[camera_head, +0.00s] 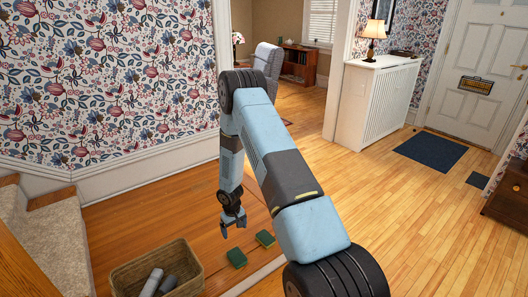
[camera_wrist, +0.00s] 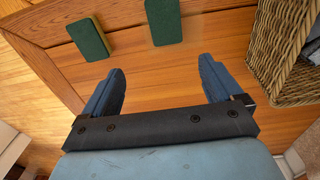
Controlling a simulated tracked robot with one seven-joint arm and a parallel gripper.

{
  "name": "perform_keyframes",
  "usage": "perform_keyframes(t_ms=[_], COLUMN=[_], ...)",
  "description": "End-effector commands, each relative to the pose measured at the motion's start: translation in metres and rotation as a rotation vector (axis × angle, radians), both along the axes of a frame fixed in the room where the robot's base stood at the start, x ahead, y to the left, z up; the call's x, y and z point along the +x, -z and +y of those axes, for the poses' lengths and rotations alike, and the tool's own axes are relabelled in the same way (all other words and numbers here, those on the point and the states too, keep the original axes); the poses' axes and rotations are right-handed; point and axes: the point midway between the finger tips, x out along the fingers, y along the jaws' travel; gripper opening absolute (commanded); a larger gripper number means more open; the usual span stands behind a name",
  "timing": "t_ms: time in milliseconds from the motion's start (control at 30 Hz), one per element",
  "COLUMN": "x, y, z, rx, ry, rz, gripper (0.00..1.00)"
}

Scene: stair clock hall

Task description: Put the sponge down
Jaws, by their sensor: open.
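Two green sponges lie apart on a wooden surface (camera_head: 150,215), one nearer the basket (camera_head: 237,258) and one farther right (camera_head: 265,239). In the wrist view the sponges show as flat green blocks near the top, one at the left (camera_wrist: 88,39) and one at the centre (camera_wrist: 163,23). My gripper (camera_head: 233,223) points down over the wood, behind the sponges in the head view. In the wrist view its two fingers are spread wide (camera_wrist: 163,70), with only bare wood between them. Neither sponge touches the fingers there.
A wicker basket (camera_head: 194,262) with grey rolled items stands left of the sponges; it also shows at the right of the wrist view (camera_wrist: 262,50). Carpeted stairs (camera_head: 45,238) rise at far left. A patterned wall stands behind. Open wooden floor (camera_head: 400,220) lies to the right.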

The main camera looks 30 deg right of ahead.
Motion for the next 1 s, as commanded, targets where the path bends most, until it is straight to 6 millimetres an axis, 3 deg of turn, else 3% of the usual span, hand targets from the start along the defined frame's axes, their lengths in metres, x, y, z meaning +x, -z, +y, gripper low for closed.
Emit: perform_keyframes(t_ms=[100, 467, 767, 1000], x=[0.012, 0.023, 0.01, -0.014], y=[-0.046, -0.174, -0.275, -0.349], z=[-0.005, -0.016, -0.021, -0.023], rx=[-0.021, -0.071, -0.096, -0.106], ry=[0.007, 0.038, 0.069, 0.095], rz=[-0.03, -0.101, -0.157, -0.199], gripper=[0.93, 0.93, 0.93, 0.93])
